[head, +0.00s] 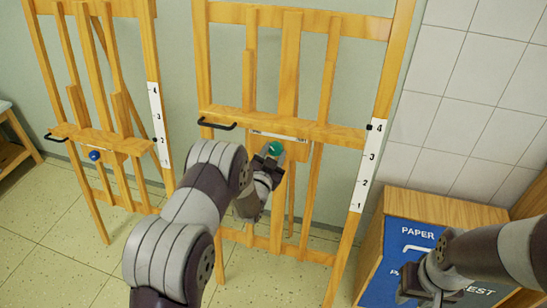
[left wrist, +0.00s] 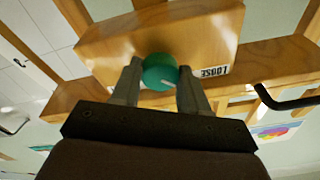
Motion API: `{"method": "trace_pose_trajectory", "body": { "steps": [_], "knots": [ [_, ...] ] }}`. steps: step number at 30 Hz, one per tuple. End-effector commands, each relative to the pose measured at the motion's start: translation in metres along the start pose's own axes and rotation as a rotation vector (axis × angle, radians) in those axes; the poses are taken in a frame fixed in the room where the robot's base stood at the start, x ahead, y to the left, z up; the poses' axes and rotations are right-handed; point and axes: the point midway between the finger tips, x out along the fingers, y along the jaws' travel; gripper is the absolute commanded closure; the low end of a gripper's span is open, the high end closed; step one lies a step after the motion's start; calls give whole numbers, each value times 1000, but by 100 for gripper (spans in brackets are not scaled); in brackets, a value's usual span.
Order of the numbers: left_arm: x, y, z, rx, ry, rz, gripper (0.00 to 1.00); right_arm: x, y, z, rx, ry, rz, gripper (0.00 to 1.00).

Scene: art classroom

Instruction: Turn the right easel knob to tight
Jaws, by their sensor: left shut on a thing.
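The right easel (head: 288,62) is wooden and stands in the middle of the head view. Its green knob (head: 275,148) sits on the front below the shelf. My left gripper (head: 268,160) is at this knob. In the left wrist view the green knob (left wrist: 160,72) is between the two fingers of my left gripper (left wrist: 157,85), which are shut on it.
A left easel (head: 98,70) with a blue knob (head: 95,156) stands to the left. The right easel has a black handle (head: 217,125) and a numbered scale strip (head: 367,165). A blue-fronted paper bin (head: 400,228) stands at the lower right near my right arm.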

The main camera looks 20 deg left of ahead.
Motion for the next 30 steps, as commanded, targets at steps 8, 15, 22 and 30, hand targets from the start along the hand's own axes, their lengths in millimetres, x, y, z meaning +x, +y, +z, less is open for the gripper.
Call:
{"method": "trace_pose_trajectory", "body": {
  "steps": [8,15,22,30],
  "knots": [
    [0,0,4,256,17,41,86,25,0,3,0,0,0,64],
    [0,-1,4,481,31,79,86,42,0,5,0,0,0,64],
    [0,-2,4,697,46,115,86,60,0,7,0,0,0,64],
    [0,-4,3,950,62,157,86,83,0,10,0,0,0,64]
  ]
}}
